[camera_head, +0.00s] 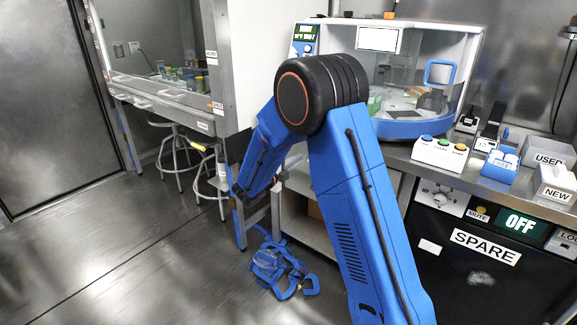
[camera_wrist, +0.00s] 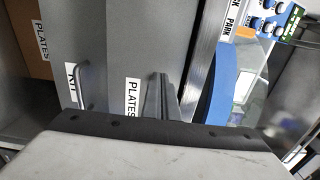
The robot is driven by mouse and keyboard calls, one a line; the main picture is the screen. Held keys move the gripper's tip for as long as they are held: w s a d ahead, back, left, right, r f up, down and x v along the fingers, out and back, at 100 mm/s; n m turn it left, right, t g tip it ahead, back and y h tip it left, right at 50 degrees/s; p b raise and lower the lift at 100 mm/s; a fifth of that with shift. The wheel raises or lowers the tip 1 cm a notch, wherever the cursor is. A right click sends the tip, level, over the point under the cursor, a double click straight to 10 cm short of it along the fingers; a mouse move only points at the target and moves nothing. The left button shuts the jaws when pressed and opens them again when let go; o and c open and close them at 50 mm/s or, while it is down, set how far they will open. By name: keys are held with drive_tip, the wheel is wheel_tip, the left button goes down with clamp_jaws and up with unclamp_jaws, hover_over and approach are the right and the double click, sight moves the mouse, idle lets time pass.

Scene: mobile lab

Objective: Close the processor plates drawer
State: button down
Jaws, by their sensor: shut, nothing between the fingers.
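In the wrist view, a grey panel bears a white PLATES label (camera_wrist: 132,97), close to my gripper. A neighbouring grey front has a KIT label (camera_wrist: 71,77) and a metal bar handle (camera_wrist: 84,88). A second PLATES label (camera_wrist: 42,41) is at the far left, beside a brown surface. My gripper (camera_wrist: 160,80) is shut and empty, its fingers in front of the grey panel just right of the nearer PLATES label. I cannot tell whether they touch it or how far any drawer stands out. In the head view my arm hides much of the area under the processor (camera_head: 405,129).
A blue tangled object (camera_head: 275,268) lies on the floor beside the bench. Stools (camera_head: 180,155) stand under the hooded cabinet (camera_head: 165,92) at the left. A button box (camera_head: 440,153) and bins (camera_head: 555,184) are on the right bench. The floor at left is clear.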

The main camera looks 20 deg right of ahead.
drive_tip(key=shift+x, duration=2.1)
drive_tip(key=shift+d, duration=0.15)
drive_tip(key=x, duration=0.4)
drive_tip(key=shift+w+d+r, duration=0.1)
drive_tip(key=shift+w+d, duration=0.1)
